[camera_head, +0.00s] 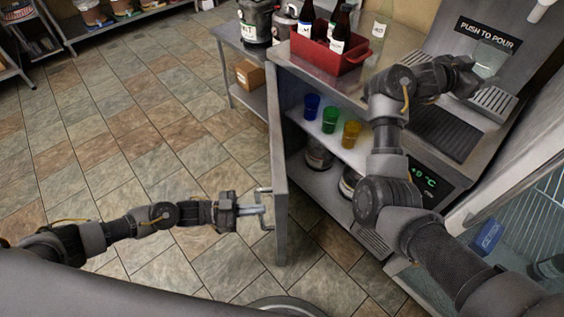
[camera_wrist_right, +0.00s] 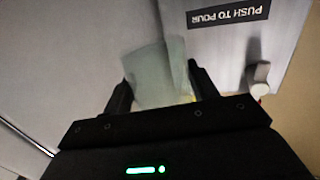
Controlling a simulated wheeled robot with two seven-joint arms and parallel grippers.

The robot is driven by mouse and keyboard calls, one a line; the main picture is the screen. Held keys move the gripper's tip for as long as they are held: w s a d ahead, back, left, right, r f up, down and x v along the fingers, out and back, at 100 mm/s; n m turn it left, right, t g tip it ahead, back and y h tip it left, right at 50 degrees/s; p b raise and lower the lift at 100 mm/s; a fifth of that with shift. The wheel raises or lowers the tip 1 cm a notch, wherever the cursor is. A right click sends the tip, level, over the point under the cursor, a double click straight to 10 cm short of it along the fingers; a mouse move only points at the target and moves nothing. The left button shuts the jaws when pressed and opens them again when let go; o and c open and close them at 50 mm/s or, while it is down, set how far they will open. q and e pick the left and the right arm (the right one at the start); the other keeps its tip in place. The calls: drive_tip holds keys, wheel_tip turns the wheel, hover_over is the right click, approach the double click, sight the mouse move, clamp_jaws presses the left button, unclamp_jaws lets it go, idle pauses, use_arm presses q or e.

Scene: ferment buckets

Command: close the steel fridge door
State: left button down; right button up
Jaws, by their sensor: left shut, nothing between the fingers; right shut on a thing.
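The steel fridge door (camera_head: 280,165) stands open, seen nearly edge-on in the head view, left of the fridge interior. Its bar handle (camera_head: 269,223) is on the left face. My left gripper (camera_head: 262,209) is shut and empty, with its fingertips at the handle; I cannot tell whether they touch it. My right arm hides part of the fridge front.
Blue (camera_head: 312,106), green (camera_head: 330,120) and yellow (camera_head: 351,134) cups stand on the fridge shelf, with pots below. A red crate (camera_head: 325,56) of bottles sits on the counter. The display panel (camera_head: 428,180) is right of the opening. Tiled floor left of the door is clear.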

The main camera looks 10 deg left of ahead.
use_arm(q)
drive_tip(key=shift+x, duration=1.15)
use_arm(e)
drive_tip(key=shift+r, duration=0.35)
